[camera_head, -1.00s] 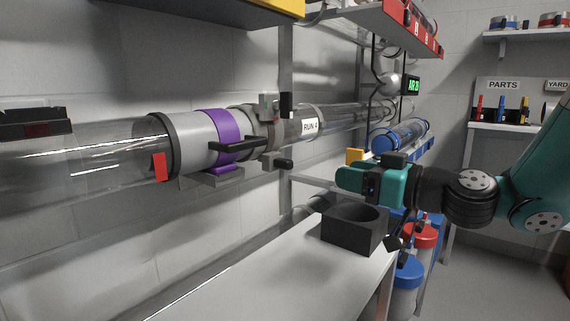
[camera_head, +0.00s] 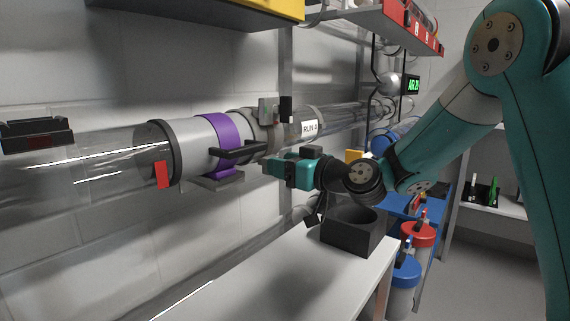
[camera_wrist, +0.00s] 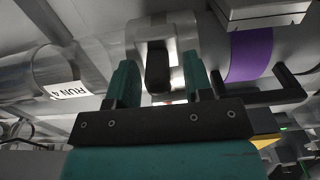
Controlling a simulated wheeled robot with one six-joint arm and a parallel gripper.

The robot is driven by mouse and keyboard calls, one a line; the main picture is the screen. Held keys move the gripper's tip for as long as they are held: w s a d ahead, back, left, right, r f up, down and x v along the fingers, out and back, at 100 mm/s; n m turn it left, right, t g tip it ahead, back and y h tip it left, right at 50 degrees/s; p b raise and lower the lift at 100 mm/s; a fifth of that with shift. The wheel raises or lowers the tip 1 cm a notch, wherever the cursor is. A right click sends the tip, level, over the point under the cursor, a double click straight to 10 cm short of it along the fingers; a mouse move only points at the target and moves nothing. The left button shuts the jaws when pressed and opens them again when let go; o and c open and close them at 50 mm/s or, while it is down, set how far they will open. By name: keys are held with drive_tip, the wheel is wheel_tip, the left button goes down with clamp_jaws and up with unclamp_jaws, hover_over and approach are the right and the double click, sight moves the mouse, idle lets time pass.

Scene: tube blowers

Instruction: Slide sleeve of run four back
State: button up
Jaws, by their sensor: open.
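The run four tube carries a "RUN 4" label (camera_head: 310,128), which also shows upside down in the wrist view (camera_wrist: 71,92). Left of it is a grey sleeve (camera_head: 188,148) with a purple band (camera_head: 224,135) and a black side handle (camera_head: 243,151). The purple band is at upper right in the wrist view (camera_wrist: 250,54). An upper latch with a black knob (camera_head: 286,109) sits at the joint right of the sleeve. My gripper (camera_head: 268,168) is open at the lower latch, mostly hidden in the head view. In the wrist view, the latch's black knob (camera_wrist: 158,68) lies between my fingers (camera_wrist: 160,78).
A red tag (camera_head: 162,174) hangs at the sleeve's left end. A black open-topped holder (camera_head: 345,237) stands on the white bench (camera_head: 270,275) below my arm. A yellow-edged shelf (camera_head: 230,8) overhangs the tube. Red and blue lidded canisters stand right of the bench.

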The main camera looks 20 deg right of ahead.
clamp_jaws()
drive_tip(key=w+d+b, duration=0.1)
drive_tip(key=w+d, duration=0.1)
drive_tip(key=d, duration=0.1)
drive_tip(key=w+d+b, duration=0.1)
drive_tip(key=shift+d+b, duration=0.25)
drive_tip(key=shift+b, duration=0.05)
unclamp_jaws()
drive_tip(key=shift+d, duration=0.1)
drive_tip(key=shift+s, duration=0.1)
drive_tip(key=v, duration=1.7)
drive_tip(key=shift+s, duration=0.1)
